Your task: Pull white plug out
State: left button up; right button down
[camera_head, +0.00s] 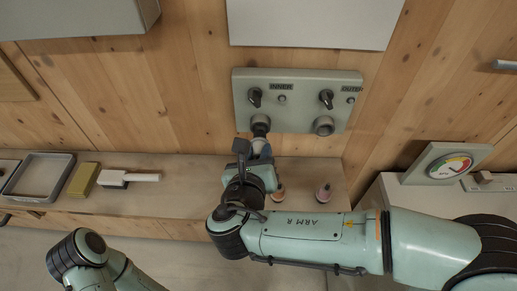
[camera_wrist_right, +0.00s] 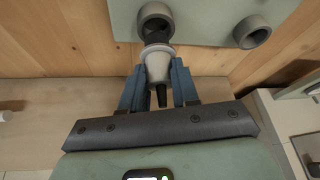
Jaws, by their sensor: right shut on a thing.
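A white-grey plug (camera_wrist_right: 158,66) with a dark front end stands between the blue fingers of my right gripper (camera_wrist_right: 157,84) in the right wrist view. The gripper is shut on it. The plug's dark end meets the mouth of the left round socket (camera_wrist_right: 155,14); how deep it sits I cannot tell. In the head view my right gripper (camera_head: 260,148) is just below the left socket (camera_head: 260,121) on the grey panel (camera_head: 295,112), and hides most of the plug. My left arm shows at the bottom left, but its gripper is out of view.
The right socket (camera_head: 323,125) looks empty. A grey tray (camera_head: 40,176), yellow block (camera_head: 83,180) and white-handled tool (camera_head: 128,178) lie left. A gauge (camera_head: 451,166) is right.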

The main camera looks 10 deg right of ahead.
jog(key=s, duration=0.2)
jog(key=s+a, duration=0.1)
jog(key=shift+s+f, duration=0.2)
jog(key=shift+s, duration=0.15)
